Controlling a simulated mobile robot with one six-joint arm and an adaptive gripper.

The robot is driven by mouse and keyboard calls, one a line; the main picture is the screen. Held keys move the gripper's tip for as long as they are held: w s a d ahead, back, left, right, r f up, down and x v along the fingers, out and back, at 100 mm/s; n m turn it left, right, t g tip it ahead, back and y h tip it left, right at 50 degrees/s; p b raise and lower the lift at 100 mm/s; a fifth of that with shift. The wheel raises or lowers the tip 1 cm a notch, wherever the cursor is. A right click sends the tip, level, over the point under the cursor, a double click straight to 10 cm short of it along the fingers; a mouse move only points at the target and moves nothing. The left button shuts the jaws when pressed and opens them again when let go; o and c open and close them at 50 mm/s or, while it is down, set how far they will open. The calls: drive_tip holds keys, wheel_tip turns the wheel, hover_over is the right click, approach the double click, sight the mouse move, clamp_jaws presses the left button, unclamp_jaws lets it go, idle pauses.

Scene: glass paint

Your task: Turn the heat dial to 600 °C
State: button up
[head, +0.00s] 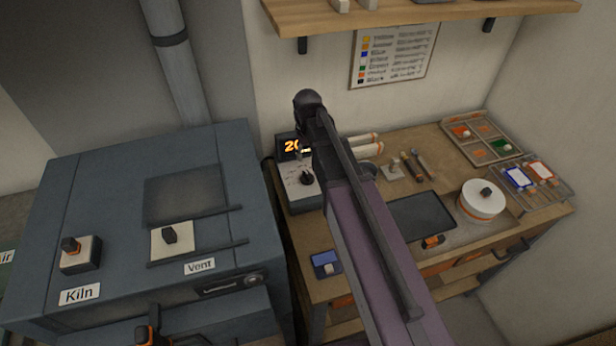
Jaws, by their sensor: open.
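The heat dial (306,178) is a dark knob on the pale, marked face of a small control box (306,200) between the kiln and the workbench. An orange-lit display (289,146) on the box starts with "20"; its right part is hidden by my arm. My arm reaches in from the lower right. Its dark end with my gripper (308,150) is over the box, close above the dial in the picture. The gripper is open, but its fingers are hard to make out, and I cannot tell whether they touch the dial. The dial's exact setting is too small to read.
The blue-grey kiln (110,195) at left carries switches labelled Kiln and Vent. The workbench (400,160) holds a dark tray (420,216), a white round turntable (482,202), tools and colour trays (482,136). A chart (392,55) hangs under a shelf (400,18).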

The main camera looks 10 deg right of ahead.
sight(307, 174)
drive_tip(key=shift+f+b, duration=4.25)
drive_tip(key=shift+f, duration=0.35)
clamp_jaws()
